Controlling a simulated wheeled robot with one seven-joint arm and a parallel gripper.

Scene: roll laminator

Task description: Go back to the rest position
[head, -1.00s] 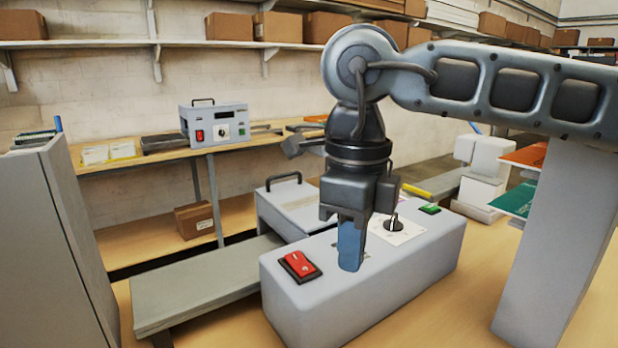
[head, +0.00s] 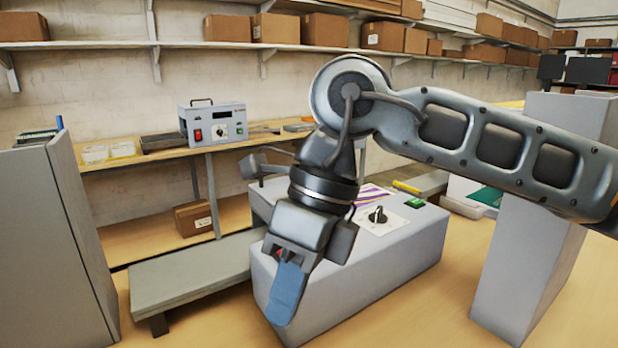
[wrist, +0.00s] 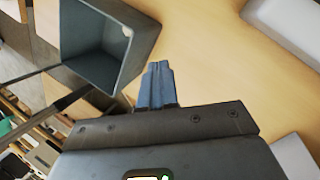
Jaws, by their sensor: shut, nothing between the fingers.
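My gripper (head: 286,290) is in front of the laminator's near left side in the head view, tilted with its blue fingers pointing down and left. In the wrist view the blue fingers (wrist: 156,84) are together, with nothing between them, above the wooden surface. The grey laminator (head: 385,255) stands on the table. Its black knob (head: 377,215) and green button (head: 415,203) show on top. My gripper covers most of the red switch (head: 280,253).
A grey flat platform (head: 195,270) lies left of the laminator. A tall grey box (head: 82,235) stands at the left edge and a grey pillar (head: 528,262) at the right. A control unit (head: 213,124) is on the back bench. The tabletop in front is clear.

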